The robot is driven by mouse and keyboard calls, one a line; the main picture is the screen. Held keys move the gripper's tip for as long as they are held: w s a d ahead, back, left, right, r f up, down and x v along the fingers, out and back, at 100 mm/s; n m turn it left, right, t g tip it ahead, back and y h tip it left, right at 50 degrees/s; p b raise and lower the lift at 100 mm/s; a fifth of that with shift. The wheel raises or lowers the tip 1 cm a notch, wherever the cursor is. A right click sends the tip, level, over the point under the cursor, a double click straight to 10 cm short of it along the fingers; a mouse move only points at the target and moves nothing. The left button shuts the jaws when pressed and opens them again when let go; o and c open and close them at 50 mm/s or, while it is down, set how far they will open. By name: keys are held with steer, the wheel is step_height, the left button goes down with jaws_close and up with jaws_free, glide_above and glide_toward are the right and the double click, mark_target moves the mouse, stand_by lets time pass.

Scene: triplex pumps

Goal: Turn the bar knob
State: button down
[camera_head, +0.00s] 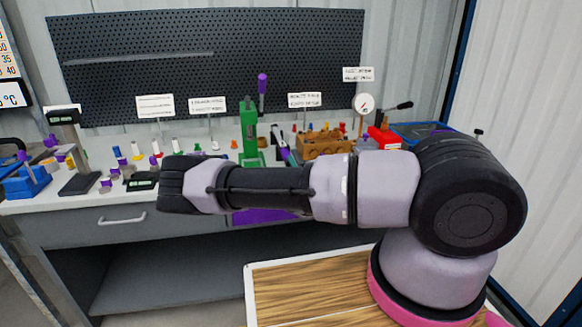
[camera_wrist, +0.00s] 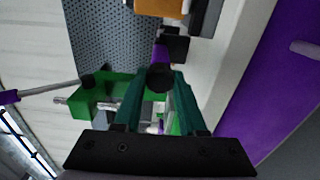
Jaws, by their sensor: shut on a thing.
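My gripper (camera_wrist: 160,85) shows in the wrist view with its two teal fingers close together on a dark round-ended piece (camera_wrist: 160,79). A purple bar (camera_wrist: 160,50) runs on from this piece toward the top of the picture. This looks like the bar knob, but its base and turn angle are hidden by the fingers. A green fixture (camera_wrist: 95,97) stands just left of the fingers. In the head view my arm crosses in front of the bench, and I cannot make out the gripper or the held piece there.
A green pump stand (camera_head: 249,130) with an upright purple-tipped lever (camera_head: 262,84) stands mid-bench. A brown block (camera_head: 322,143) and a red fixture (camera_head: 384,137) are to its right. Several small pegs and a black stand (camera_head: 82,180) are left. A pegboard (camera_head: 210,60) backs the bench.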

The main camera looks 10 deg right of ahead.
steer(key=shift+m, duration=0.7)
steer(key=shift+c, duration=2.3)
jaws_free()
steer(key=s, duration=1.1)
steer(key=shift+w+d+f, duration=0.1)
